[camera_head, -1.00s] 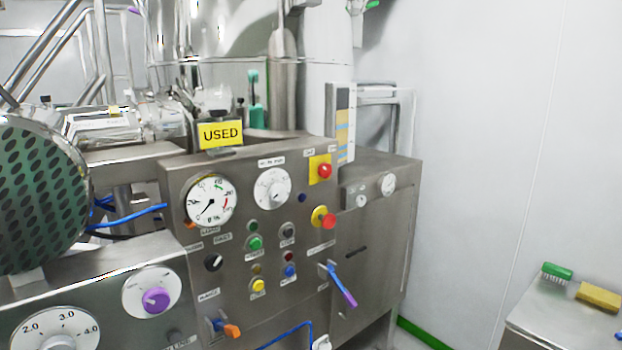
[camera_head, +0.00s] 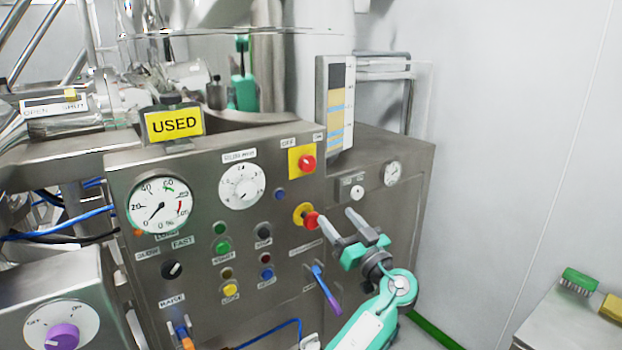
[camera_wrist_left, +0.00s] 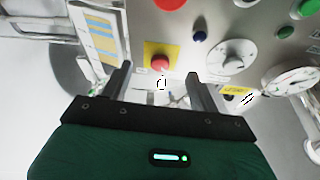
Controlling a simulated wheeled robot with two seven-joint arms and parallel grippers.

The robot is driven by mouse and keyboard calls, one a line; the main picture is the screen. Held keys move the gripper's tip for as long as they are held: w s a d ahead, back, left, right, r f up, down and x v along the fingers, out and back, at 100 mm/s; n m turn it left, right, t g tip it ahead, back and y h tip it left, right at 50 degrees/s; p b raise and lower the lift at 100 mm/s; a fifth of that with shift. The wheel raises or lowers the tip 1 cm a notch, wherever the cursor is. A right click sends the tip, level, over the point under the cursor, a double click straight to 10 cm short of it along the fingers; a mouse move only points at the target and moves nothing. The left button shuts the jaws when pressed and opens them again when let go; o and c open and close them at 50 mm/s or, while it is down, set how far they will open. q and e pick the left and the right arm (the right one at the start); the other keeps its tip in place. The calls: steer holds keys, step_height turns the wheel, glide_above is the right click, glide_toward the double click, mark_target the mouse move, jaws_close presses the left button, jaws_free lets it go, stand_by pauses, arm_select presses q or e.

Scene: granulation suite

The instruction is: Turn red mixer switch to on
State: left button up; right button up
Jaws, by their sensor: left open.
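The red switch (camera_head: 307,163) sits on a square yellow plate near the top right of the steel control panel (camera_head: 215,290), with OFF and ON labels above it. In the left wrist view the red switch (camera_wrist_left: 159,63) appears between the fingertips. My left gripper (camera_head: 336,213) is open and empty, in front of the panel, below and right of the switch and apart from it. It also shows in the left wrist view (camera_wrist_left: 158,72). My right gripper is not in view.
A red mushroom button (camera_head: 311,220) on a round yellow base is close to the left gripper's fingertips. A blue-purple lever (camera_head: 326,288) juts out below it. A yellow USED sign (camera_head: 174,124) stands on the panel's top. A steel table (camera_head: 570,325) with brushes is at lower right.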

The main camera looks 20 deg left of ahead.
arm_select(q)
steer(key=n+y, duration=0.1)
glide_toward(309, 166)
steer(key=p+x, duration=0.6)
steer(key=x, duration=0.1)
steer(key=shift+w+a+r+p, duration=0.15)
steer(key=shift+a+r+p, duration=0.05)
steer(key=shift+r+p, duration=0.15)
steer(key=shift+w+a+r+p, duration=0.1)
steer(key=shift+w+a+p, duration=0.2)
steer(key=shift+w+a, duration=0.3)
steer(key=shift+a, duration=0.05)
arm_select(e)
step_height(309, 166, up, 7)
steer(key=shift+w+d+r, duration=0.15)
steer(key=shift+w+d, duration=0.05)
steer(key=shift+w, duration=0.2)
arm_select(q)
steer(key=c, duration=0.9)
steer(key=shift+c, duration=0.3)
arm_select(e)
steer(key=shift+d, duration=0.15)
